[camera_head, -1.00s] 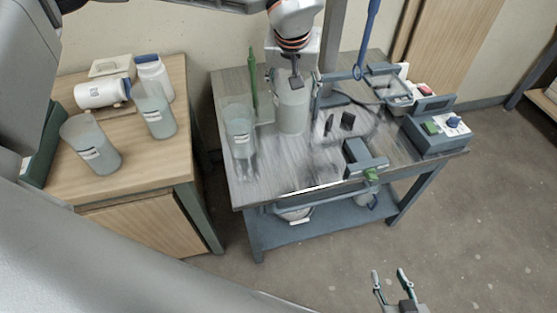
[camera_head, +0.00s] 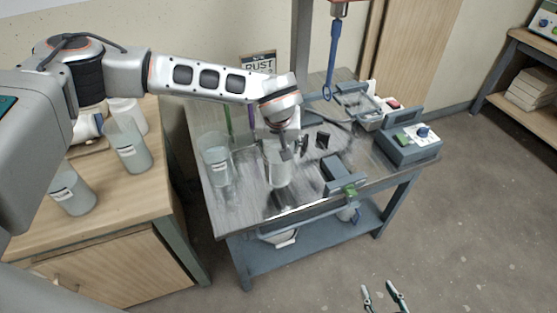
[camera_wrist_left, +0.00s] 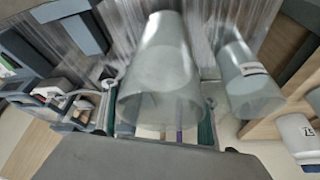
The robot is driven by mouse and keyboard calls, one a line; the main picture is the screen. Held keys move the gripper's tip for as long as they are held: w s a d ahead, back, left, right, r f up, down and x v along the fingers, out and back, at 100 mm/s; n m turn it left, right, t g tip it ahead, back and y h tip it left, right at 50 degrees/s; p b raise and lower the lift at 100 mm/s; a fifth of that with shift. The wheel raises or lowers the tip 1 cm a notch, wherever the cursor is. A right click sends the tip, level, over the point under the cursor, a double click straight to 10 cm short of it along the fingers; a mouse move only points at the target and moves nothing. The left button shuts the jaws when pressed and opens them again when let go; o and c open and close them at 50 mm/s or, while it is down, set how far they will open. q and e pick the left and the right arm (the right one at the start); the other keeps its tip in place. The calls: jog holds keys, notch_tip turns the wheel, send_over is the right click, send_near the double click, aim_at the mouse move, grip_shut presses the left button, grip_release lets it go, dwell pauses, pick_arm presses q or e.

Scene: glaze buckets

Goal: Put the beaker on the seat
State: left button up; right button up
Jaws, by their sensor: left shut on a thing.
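A clear grey beaker (camera_head: 278,172) is upright in my left gripper (camera_head: 283,146) over the front middle of the grey metal table. In the left wrist view the beaker (camera_wrist_left: 160,80) fills the middle, and the left gripper is shut on it. I cannot tell whether its base touches the table. A second labelled beaker (camera_head: 217,162) stands to its left; it also shows in the left wrist view (camera_wrist_left: 248,80). I cannot tell which thing is the seat. My right gripper (camera_head: 383,294) is open and empty at the bottom edge, over the floor.
The metal table (camera_head: 240,208) also bears a blue-grey clamp block (camera_head: 340,174) and a control box (camera_head: 408,145) at right. A blue hanging tool (camera_head: 332,60) is behind. A wooden cabinet (camera_head: 100,225) at left bears more beakers and white jars.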

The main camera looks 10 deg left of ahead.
pick_arm(q)
jog(key=shift+w+f, duration=0.1)
jog(key=shift+f, duration=2.75)
jog(key=shift+f, duration=0.15)
jog(key=o, duration=1.9)
